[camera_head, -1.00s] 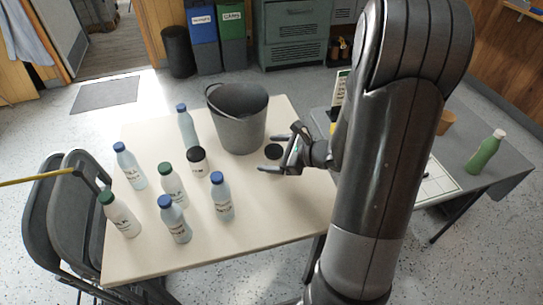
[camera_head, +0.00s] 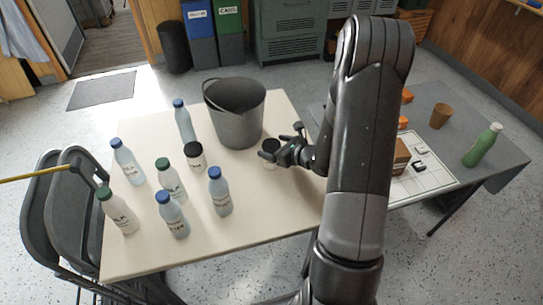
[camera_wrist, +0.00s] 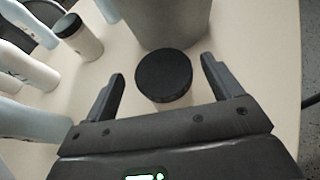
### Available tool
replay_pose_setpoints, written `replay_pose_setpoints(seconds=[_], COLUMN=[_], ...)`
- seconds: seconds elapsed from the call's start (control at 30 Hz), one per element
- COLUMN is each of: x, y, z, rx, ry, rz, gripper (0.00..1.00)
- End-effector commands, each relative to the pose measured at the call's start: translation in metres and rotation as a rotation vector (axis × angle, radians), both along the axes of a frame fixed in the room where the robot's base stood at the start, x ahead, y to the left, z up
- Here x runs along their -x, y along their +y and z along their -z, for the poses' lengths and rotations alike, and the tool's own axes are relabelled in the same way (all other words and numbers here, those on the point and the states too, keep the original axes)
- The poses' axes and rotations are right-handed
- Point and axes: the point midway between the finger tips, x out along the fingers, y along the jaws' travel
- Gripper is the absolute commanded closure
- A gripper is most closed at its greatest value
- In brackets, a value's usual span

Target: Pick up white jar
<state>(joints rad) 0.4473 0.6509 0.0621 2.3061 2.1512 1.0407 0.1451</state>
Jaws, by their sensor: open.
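A white jar with a black lid (camera_head: 268,163) stands upright on the cream table, right of the grey bucket. In the wrist view its black lid (camera_wrist: 163,74) lies between my fingers, with a little of the pale body (camera_wrist: 170,103) below it. My gripper (camera_head: 283,142) is open, one finger on each side of the jar, with gaps still visible between fingers and lid. It also shows in the wrist view (camera_wrist: 162,70). A second white jar with a black lid (camera_head: 196,160) stands further left among the bottles, and in the wrist view (camera_wrist: 83,42) at upper left.
The grey bucket (camera_head: 238,120) stands just behind the near jar. Several bottles with blue or green caps, such as this one (camera_head: 220,195), fill the table's left half. The table's front right is clear. A grey side table (camera_head: 470,125) holds a green bottle (camera_head: 482,146).

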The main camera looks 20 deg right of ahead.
Motion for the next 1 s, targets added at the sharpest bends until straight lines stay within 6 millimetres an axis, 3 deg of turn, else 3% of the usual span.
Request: replay_pose_setpoints(seconds=[0.23,0.53,1.0], x=[-0.029,-0.032,-0.032], y=[0.014,0.015,0.015], z=[0.013,0.014,0.014], rx=[0.000,0.000,0.000], ry=[0.000,0.001,0.000], rz=[-0.002,-0.001,-0.001], gripper=[0.16,0.17,0.55])
